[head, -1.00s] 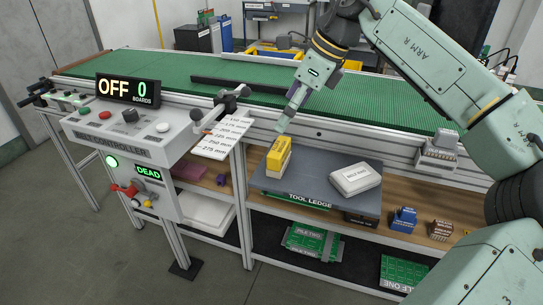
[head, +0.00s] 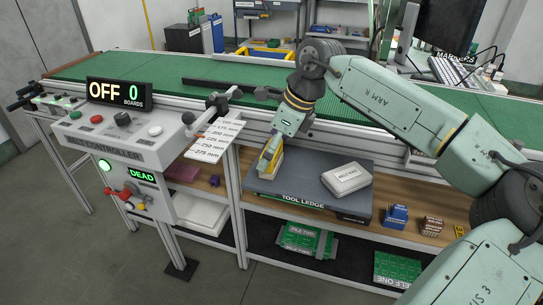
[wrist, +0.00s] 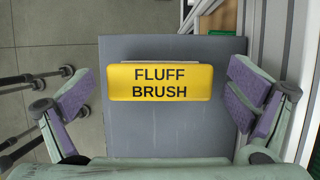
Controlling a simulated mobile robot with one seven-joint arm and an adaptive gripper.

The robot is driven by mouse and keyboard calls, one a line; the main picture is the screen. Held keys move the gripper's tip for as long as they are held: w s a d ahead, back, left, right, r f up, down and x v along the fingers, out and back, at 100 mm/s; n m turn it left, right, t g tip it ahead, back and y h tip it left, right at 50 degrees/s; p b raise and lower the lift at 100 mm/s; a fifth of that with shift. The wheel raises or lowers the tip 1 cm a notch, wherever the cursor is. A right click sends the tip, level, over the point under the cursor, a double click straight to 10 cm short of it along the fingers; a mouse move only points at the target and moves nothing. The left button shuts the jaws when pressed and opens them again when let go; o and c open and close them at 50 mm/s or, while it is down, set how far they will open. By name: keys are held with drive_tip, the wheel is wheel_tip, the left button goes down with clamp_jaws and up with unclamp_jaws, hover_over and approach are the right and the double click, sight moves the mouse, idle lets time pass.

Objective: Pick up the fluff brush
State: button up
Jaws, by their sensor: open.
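The fluff brush (wrist: 160,82) is a yellow block with black lettering. In the wrist view it lies between my open fingers, with a gap on each side. In the head view the brush (head: 275,167) stands at the left end of the grey tool ledge (head: 313,190), partly covered by my gripper. My gripper (wrist: 160,108) is open and empty, its purple pads apart. In the head view my gripper (head: 268,160) points down at the brush. I cannot tell from the head view whether a finger touches it.
A white labelled pack (head: 346,179) lies on the ledge to the right of the brush. The belt controller (head: 125,140) and a white length card (head: 213,140) stand to the left. The green conveyor belt (head: 230,88) runs behind. Small blue (head: 396,217) and brown (head: 431,227) blocks sit further right.

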sight(266, 148)
drive_tip(key=shift+c, duration=0.3)
drive_tip(key=c, duration=1.2)
drive_tip(key=shift+r, duration=0.4)
drive_tip(key=r, duration=0.1)
drive_tip(key=r+b, duration=0.1)
drive_tip(key=shift+s+r, duration=0.3)
drive_tip(key=s+a+r+b, duration=0.1)
drive_tip(key=s+b, duration=0.2)
drive_tip(key=s, duration=1.2)
drive_tip(key=shift+s+r, duration=0.2)
drive_tip(key=shift+r, duration=0.05)
drive_tip(key=shift+a, duration=0.1)
